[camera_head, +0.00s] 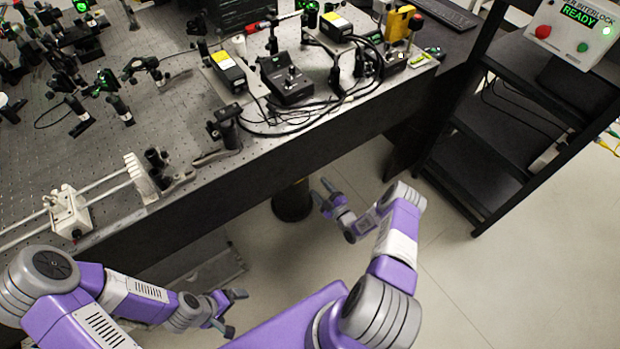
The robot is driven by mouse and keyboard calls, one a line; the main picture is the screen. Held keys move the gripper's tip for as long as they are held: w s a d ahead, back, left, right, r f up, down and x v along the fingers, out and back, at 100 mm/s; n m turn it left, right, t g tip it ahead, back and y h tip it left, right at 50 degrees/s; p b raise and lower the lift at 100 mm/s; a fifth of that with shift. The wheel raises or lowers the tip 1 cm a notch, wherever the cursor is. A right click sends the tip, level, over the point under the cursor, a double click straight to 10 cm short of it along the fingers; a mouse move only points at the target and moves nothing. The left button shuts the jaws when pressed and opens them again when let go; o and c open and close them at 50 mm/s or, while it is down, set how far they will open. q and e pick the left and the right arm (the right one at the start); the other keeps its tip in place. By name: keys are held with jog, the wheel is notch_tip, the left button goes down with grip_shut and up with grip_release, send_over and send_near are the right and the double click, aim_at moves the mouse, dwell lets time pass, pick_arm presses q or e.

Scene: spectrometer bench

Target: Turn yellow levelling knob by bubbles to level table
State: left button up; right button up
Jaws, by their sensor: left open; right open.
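The optical table (270,160), a perforated grey breadboard, fills the upper left. A yellow block-like part (400,24) stands near its far right corner; I cannot tell whether it is the levelling knob. No bubble level can be made out at this size. My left gripper (234,312) is open and empty, low in front of the table near the bottom of the picture. My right gripper (322,193) is open and empty over the floor, in front of the table's dark side and near its dark round leg (292,200). Both are well apart from the yellow part.
Black controller boxes (286,80) and looped cables crowd the table's right part. Optics on posts (118,105) stand at the left. A white rail mount (68,212) is near the front edge. A black rack (490,150) with a READY box (575,28) stands right. Floor between is clear.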

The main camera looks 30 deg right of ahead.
jog(key=w+b, duration=0.2)
jog(key=w, duration=0.5)
jog(key=shift+w+a, duration=0.2)
jog(key=shift+a, duration=0.05)
jog(key=c, duration=1)
jog(key=shift+c, duration=0.2)
